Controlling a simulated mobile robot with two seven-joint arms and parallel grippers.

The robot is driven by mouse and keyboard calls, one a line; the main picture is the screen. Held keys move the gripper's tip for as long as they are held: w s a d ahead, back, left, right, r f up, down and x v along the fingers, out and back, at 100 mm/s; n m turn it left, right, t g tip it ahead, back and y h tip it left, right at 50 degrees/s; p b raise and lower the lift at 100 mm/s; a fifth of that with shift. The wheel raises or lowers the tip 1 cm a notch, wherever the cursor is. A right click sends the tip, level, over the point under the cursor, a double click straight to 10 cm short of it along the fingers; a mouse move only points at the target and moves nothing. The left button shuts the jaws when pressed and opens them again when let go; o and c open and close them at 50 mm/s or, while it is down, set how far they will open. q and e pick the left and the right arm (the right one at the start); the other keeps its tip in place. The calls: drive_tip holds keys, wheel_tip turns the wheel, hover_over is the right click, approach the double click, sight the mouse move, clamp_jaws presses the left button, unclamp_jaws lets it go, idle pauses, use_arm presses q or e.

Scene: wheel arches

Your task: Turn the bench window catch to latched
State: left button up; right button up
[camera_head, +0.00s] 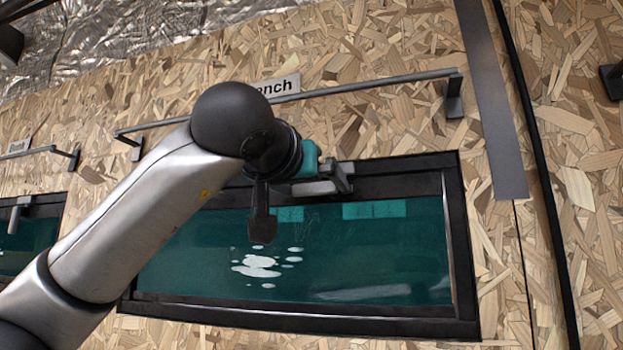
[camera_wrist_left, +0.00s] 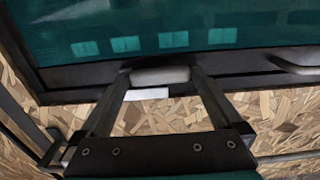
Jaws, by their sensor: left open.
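The bench window (camera_head: 300,255) is a dark-framed teal pane under a partly covered sign (camera_head: 280,86) reading "ench". My left gripper (camera_head: 338,180) is at the window's top frame bar, its fingers open. In the left wrist view, the fingertips (camera_wrist_left: 162,76) stand on either side of a pale grey, rounded piece that looks like the window catch (camera_wrist_left: 160,75). It lies against the dark frame bar, its length along the bar. I cannot tell whether the fingers touch it. In the head view the gripper and arm largely hide the catch. My right gripper is not in view.
A grey rail (camera_head: 370,85) on brackets runs above the window, close over my wrist. Another window (camera_head: 30,235) with a grey catch (camera_head: 18,214) is at the left. A grey vertical strip (camera_head: 492,110) and chipboard wall lie to the right.

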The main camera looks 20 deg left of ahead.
sight(329, 208)
use_arm(q)
drive_tip(key=shift+w, duration=0.1)
drive_tip(key=shift+c, duration=0.2)
drive_tip(key=c, duration=1)
drive_tip(key=shift+o, duration=0.2)
drive_tip(key=shift+f, duration=0.1)
drive_tip(key=n, duration=0.2)
drive_tip(key=n+b, duration=0.1)
drive_tip(key=shift+f+n, duration=0.4)
drive_tip(key=n, duration=0.2)
drive_tip(key=n+b, duration=0.1)
drive_tip(key=f+n+b, duration=0.1)
drive_tip(key=n, duration=0.1)
drive_tip(key=shift+d+f+n, duration=0.1)
drive_tip(key=shift+d+n, duration=0.2)
drive_tip(key=n, duration=0.1)
drive_tip(key=n+b, duration=0.1)
drive_tip(key=n, duration=0.1)
drive_tip(key=n+b, duration=0.1)
drive_tip(key=shift+d+f, duration=0.25)
drive_tip(key=shift+d, duration=0.15)
drive_tip(key=shift+d+n+b, duration=0.25)
drive_tip(key=shift+n+b, duration=0.15)
drive_tip(key=shift+n, duration=0.7)
drive_tip(key=shift+d+n+b, duration=0.2)
drive_tip(key=shift+n+b, duration=0.2)
drive_tip(key=shift+n, duration=0.7)
